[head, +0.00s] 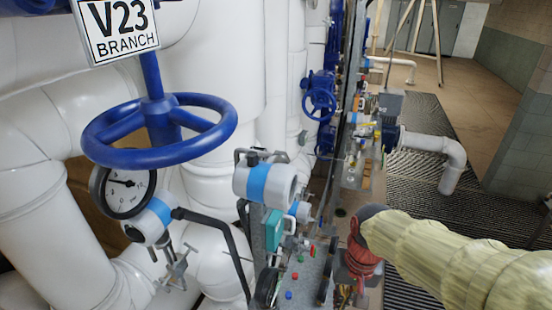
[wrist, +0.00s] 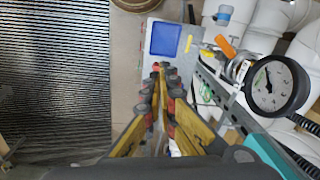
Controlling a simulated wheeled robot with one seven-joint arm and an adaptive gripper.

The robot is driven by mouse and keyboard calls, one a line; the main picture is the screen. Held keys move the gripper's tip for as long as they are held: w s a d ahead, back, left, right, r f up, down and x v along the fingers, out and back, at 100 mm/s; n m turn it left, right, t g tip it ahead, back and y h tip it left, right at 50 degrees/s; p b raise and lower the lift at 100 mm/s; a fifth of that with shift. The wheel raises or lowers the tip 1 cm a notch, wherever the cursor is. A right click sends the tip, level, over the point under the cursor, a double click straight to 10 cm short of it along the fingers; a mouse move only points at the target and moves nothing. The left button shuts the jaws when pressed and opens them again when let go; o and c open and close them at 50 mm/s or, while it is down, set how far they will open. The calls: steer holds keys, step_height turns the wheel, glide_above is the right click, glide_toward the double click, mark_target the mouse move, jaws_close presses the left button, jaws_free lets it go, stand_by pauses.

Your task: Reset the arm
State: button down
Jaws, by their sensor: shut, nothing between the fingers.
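My gripper (wrist: 159,72) shows in the wrist view with its two yellow and dark fingers converging to a point. They are shut with nothing between them. The fingertips point toward a blue square panel (wrist: 164,38) on a pale surface; I cannot tell the distance to it. In the head view my arm comes in from the lower right in a cream sleeve and bends downward at a red joint. The gripper's fingers are mostly hidden below it, at the bottom edge.
A blue handwheel (head: 160,130) under a V23 BRANCH sign (head: 118,28) and a gauge (head: 125,190) stand at left. White pipes fill the left side. In the wrist view a round gauge (wrist: 275,86) and an orange lever (wrist: 226,45) are right of the fingers. Striped grating (wrist: 55,75) lies left.

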steer(key=s+d+f+n+t+b, duration=0.1)
steer(key=s+f+t+b, duration=0.1)
steer(key=s+b, duration=0.2)
steer(key=s+d+f+t+b, duration=0.2)
steer(key=s+t+b, duration=0.1)
steer(key=b, duration=0.7)
steer(key=shift+s+d+f+n+h+b, duration=0.3)
steer(key=shift+s+f+n+h, duration=0.1)
steer(key=shift+s, duration=0.1)
